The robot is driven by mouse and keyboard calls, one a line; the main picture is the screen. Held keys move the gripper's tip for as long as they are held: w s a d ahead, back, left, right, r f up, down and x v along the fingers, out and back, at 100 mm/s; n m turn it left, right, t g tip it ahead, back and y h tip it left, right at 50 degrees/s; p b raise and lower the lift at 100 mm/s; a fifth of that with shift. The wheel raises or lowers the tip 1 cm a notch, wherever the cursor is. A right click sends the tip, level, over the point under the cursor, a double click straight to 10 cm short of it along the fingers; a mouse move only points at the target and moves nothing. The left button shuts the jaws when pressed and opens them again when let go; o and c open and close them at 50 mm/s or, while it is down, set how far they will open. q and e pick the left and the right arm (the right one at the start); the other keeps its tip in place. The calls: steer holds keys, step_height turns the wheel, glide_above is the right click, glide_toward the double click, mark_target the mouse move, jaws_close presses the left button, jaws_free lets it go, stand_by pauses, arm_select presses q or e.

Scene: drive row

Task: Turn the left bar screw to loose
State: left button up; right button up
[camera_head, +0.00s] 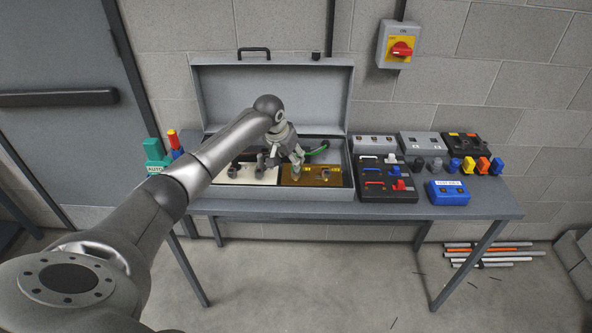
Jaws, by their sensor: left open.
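My left gripper (282,158) is open. It reaches from the left into an open grey case (278,199) on the table. Its fingers point down over the inner panels, near the seam between a white panel (237,181) and a brown panel (314,183). Small fittings stand on both panels, and one dark fitting (325,177) shows right of the gripper on the brown panel. The bar screws are too small and partly hidden to tell apart or read. I cannot tell whether the fingers touch anything. My right gripper is not in view.
A green cable (318,150) curves beside the gripper. The raised case lid (225,97) stands behind. Right of the case are a black board (387,190), a blue box (448,193) and several coloured plugs. A red switch (401,49) is on the wall.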

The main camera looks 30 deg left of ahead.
mark_target(295, 175)
arm_select(q)
steer(key=shift+x, duration=4.35)
steer(key=c, duration=1)
